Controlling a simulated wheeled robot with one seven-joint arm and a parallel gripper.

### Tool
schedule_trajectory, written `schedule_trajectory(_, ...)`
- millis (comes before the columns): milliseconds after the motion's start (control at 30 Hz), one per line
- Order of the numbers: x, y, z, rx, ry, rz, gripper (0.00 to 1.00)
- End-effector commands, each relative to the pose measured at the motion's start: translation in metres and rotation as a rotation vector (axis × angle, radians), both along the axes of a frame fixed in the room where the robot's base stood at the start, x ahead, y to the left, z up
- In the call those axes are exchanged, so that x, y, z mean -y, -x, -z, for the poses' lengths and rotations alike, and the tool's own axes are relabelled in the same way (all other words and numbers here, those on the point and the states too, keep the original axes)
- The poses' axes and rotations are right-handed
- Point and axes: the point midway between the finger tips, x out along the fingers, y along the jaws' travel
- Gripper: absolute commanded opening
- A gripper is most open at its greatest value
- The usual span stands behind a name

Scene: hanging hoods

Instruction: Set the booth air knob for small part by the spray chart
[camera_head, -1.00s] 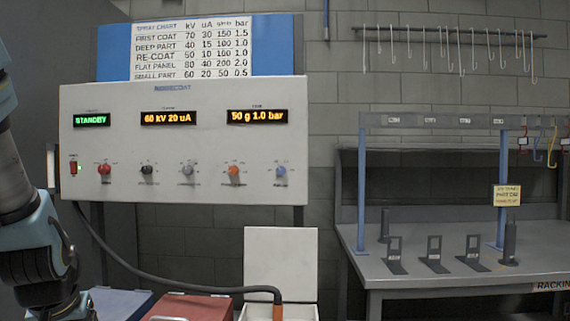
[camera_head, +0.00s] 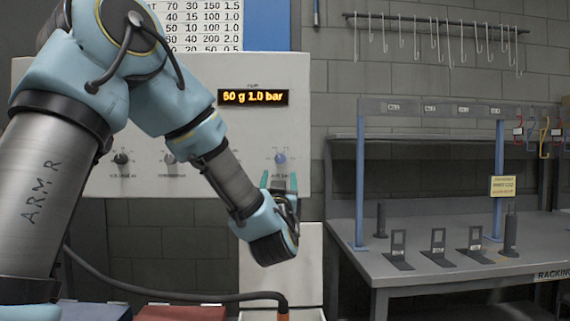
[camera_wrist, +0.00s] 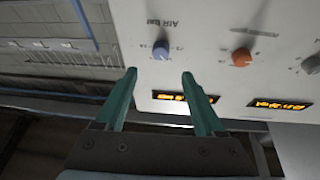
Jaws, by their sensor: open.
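The blue air knob (camera_head: 280,158) is at the right end of the knob row on the white panel (camera_head: 300,125); it also shows in the wrist view (camera_wrist: 161,50), under the label AIR bar. My gripper (camera_head: 279,181) is open and empty just below the knob. In the wrist view my gripper (camera_wrist: 159,75) has the knob just past its fingertips, between the lines of the two fingers, apart from them. The orange display (camera_head: 253,97) reads about 50 g 1.0 bar. The spray chart (camera_head: 205,22) is partly hidden by my arm; its bottom bar value reads 0.5.
The orange knob (camera_wrist: 241,57) sits beside the blue one. A grey bench (camera_head: 430,262) with several upright holders stands at the right, with hooks (camera_head: 435,40) on a wall rail. A hose (camera_head: 180,294) runs below the panel, past a red box (camera_head: 180,312).

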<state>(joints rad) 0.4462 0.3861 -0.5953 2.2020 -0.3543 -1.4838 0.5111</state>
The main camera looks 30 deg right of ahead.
Motion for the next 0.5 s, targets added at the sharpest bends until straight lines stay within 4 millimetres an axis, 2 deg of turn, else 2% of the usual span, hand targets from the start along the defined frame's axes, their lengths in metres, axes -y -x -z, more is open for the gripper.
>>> schedule_trajectory(300,0.025,-0.047,-0.025,-0.004,0.001,-0.001,0.71)
schedule_trajectory(500,0.038,-0.070,-0.035,-0.003,-0.001,0.000,0.71)
